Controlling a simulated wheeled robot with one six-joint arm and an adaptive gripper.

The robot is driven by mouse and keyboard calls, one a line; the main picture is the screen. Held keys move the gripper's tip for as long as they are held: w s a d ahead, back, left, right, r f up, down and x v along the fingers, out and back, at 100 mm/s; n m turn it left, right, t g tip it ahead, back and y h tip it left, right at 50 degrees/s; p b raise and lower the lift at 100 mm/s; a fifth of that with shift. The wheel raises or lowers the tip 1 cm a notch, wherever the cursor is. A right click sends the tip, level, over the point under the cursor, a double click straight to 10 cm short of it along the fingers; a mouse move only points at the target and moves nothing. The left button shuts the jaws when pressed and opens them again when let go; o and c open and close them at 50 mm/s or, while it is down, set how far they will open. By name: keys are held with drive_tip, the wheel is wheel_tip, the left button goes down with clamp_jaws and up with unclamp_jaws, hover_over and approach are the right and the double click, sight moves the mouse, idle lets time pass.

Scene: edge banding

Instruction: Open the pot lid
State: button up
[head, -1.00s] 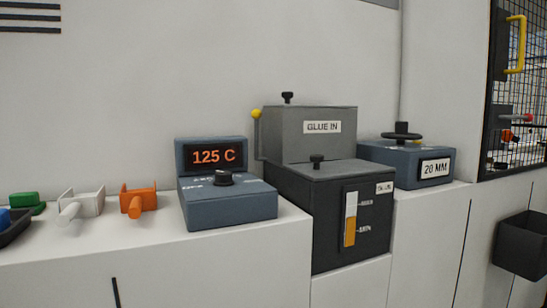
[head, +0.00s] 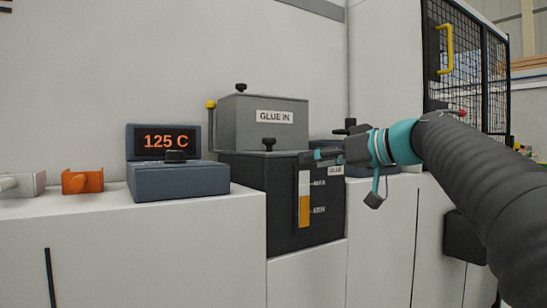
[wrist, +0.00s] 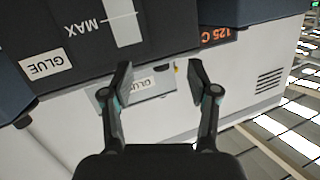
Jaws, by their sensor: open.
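The dark glue pot (head: 283,215) stands in the counter front, with a level window (head: 304,199) showing orange between MIN and MAX. Its flat lid (head: 240,155) lies closed on top, with a black knob (head: 268,145). My gripper (head: 327,154) is in front of the pot's upper right corner, to the right of the knob, and appears apart from it. In the wrist view, my open gripper (wrist: 161,74) has nothing between its fingers. The pot (wrist: 55,25) shows upside down at upper left there.
A grey GLUE IN box (head: 263,124) with its own knob stands right behind the lid. The blue 125 C controller (head: 178,180) is on the left, beside an orange bracket (head: 83,181). A blue unit (head: 372,171) at right is partly hidden by my arm.

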wheel_tip(320, 180, up, 4)
drive_tip(key=w+n+y+b, duration=0.1)
drive_tip(key=w+n+y, duration=0.1)
drive_tip(key=n+y, duration=0.1)
drive_tip(key=p+x, duration=0.1)
drive_tip(key=x, duration=0.5)
drive_tip(key=p+x, duration=0.1)
drive_tip(key=x, duration=0.6)
drive_tip(key=shift+w+d+r, duration=0.1)
drive_tip(key=shift+w+d, duration=0.05)
drive_tip(key=shift+w, duration=0.25)
clamp_jaws()
